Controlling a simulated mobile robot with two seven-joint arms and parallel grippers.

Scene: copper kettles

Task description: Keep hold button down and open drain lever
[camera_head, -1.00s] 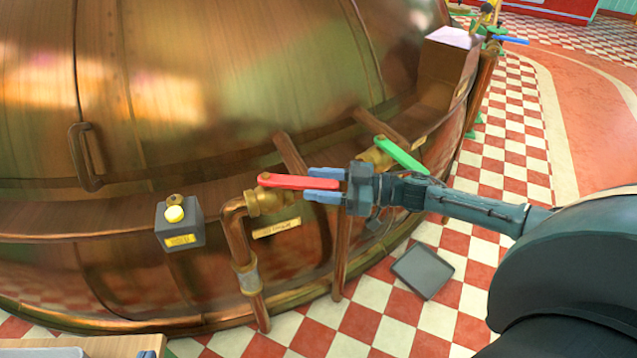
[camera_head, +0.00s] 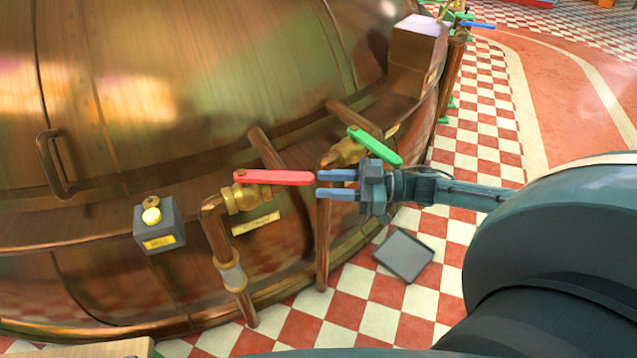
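Nothing touches the button. The red lever (camera_head: 275,177), which I take for the drain lever, sits on a brass valve (camera_head: 240,198) and points right, across the pipe. A small plate (camera_head: 256,223) hangs below it, too small to read. My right gripper (camera_head: 322,184) is open, its two blue fingers apart and empty. Its fingertips are just right of the red lever's free end. My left gripper is not in view.
A green lever (camera_head: 375,146) sits on another valve just above my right gripper. A grey square plate (camera_head: 403,255) lies on the checkered floor below. A kettle handle (camera_head: 55,165) is at left. A wooden surface (camera_head: 100,349) shows at bottom left.

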